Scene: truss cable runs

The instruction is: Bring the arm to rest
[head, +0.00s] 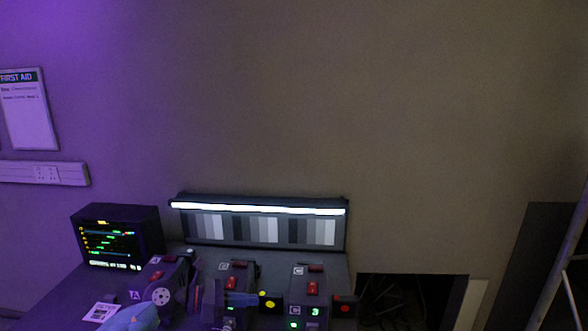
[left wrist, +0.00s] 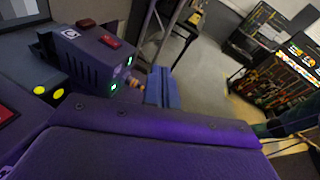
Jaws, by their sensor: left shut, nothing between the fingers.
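My left arm comes in from the lower left of the head view. Its gripper (head: 241,299) is a small blue shape among the dark units, beside the yellow disc (head: 270,303). In the left wrist view the blue fingers (left wrist: 161,88) are together and hold nothing. They are near a dark unit (left wrist: 92,58) with a red switch and green lights; I cannot tell whether they touch it. My right gripper is in neither view.
Dark units with red switches, lettered A (head: 172,275), B (head: 236,280) and C (head: 314,285), stand on the bench. A monitor (head: 115,238) is left, a lit grey-scale panel (head: 262,221) behind. Open floor (left wrist: 228,62) shows in the wrist view.

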